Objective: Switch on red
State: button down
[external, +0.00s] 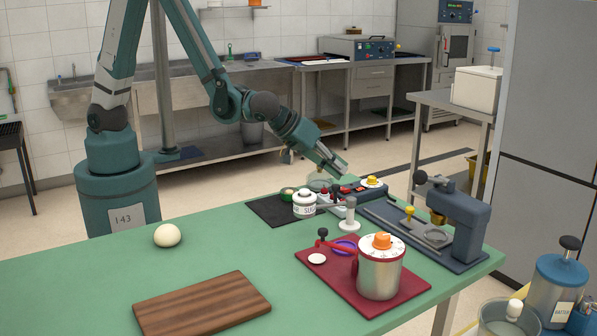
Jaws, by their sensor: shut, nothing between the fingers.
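My gripper (341,171) is shut and empty. In the external view it reaches down from the upper left toward the back right of the green table, with its tips just above or behind a small grey panel (336,207). Red parts (334,190) show on the panel, along with dark parts that look like switches. Whether the fingertips touch the panel cannot be told. The panel is small in the picture, so the position of its switches is not clear. A yellow knob (372,180) on a pale disc sits at its right end.
A white-lidded jar (304,204) stands on a black mat, close left of the panel. A white stand (349,215) is in front. A grey press (462,222) stands right. A steel timer (380,272) stands on a red mat (405,290). The table's left and middle are mostly clear.

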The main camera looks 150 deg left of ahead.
jog(key=shift+s+r, duration=0.25)
jog(key=shift+r, duration=0.55)
jog(key=p+v, duration=0.2)
jog(key=v, duration=0.7)
jog(key=shift+s+d, duration=0.25)
jog(key=shift+d, duration=0.1)
jog(key=shift+r, duration=0.15)
jog(key=shift+w+r+b, duration=0.15)
jog(key=shift+w+b, duration=0.2)
jog(key=shift+w, duration=0.25)
jog(key=shift+a, duration=0.2)
jog(key=b, duration=0.2)
send_over(344, 189)
jog(key=shift+s+d+f, duration=0.15)
jog(key=shift+f, duration=1.1)
jog(key=shift+s+d+f, duration=0.1)
jog(key=shift+s+f, duration=0.05)
jog(key=shift+f, duration=1.15)
jog(key=shift+s+d+f, duration=0.15)
jog(key=shift+f, duration=1.1)
jog(key=shift+w+f+b, duration=0.2)
jog(key=shift+w+f, duration=0.05)
jog(key=shift+f, duration=0.45)
jog(key=shift+w+f+b, duration=0.15)
jog(key=shift+w+f, duration=0.05)
jog(key=shift+f, duration=0.45)
